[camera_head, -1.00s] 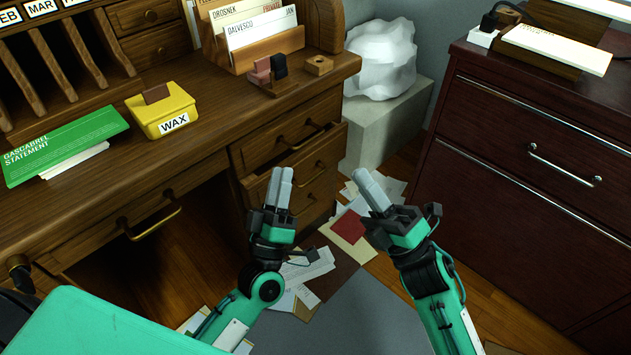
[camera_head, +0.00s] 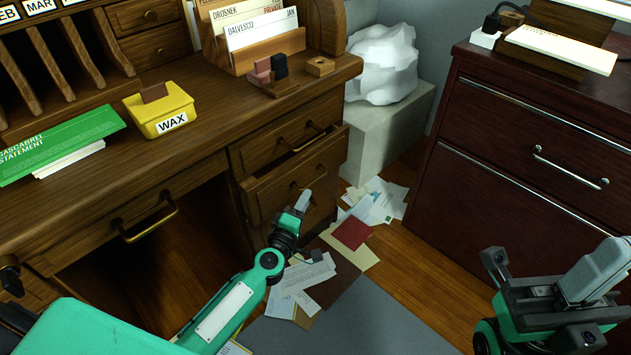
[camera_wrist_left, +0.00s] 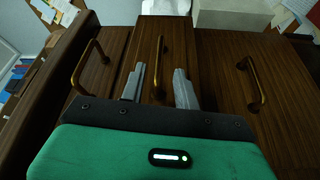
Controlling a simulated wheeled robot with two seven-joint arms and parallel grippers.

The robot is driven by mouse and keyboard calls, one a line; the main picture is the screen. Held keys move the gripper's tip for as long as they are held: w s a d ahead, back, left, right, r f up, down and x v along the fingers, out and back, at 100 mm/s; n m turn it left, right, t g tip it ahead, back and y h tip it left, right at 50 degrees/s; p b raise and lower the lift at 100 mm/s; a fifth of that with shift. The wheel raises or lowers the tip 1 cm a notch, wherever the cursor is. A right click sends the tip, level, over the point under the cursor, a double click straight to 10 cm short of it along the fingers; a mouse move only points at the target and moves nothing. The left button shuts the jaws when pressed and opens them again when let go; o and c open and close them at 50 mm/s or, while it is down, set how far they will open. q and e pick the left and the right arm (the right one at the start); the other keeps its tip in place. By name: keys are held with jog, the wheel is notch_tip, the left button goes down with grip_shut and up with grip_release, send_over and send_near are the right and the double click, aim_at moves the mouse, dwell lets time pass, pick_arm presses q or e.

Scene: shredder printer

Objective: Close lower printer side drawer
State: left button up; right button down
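The lower of the two visible drawers (camera_head: 270,195) in the desk's right pedestal stands pulled out a little, its front ahead of the upper drawer (camera_head: 280,145). It has a brass handle, which shows in the left wrist view (camera_wrist_left: 160,62). My left gripper (camera_head: 303,201) is at this drawer's front. In the left wrist view its two grey fingers (camera_wrist_left: 158,86) are apart, with the handle seen between them; contact cannot be told. My right gripper (camera_head: 595,275) is at the lower right, away from the desk. Its fingers overlap in view, so their gap is hidden.
A dark red cabinet (camera_head: 510,190) with shut drawers stands at the right. A pale block (camera_head: 385,130) with a white crumpled bag (camera_head: 382,65) stands behind the pedestal. Papers (camera_head: 350,235) lie on the floor between. The desk's kneehole (camera_head: 165,265) is open space at the left.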

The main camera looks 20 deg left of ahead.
aim_at(316, 179)
pick_arm(q)
jog(key=w, duration=0.5)
jog(key=w+b, duration=0.1)
jog(key=w, duration=0.2)
jog(key=shift+d+r, duration=0.25)
jog(key=shift+d, duration=0.15)
grip_shut()
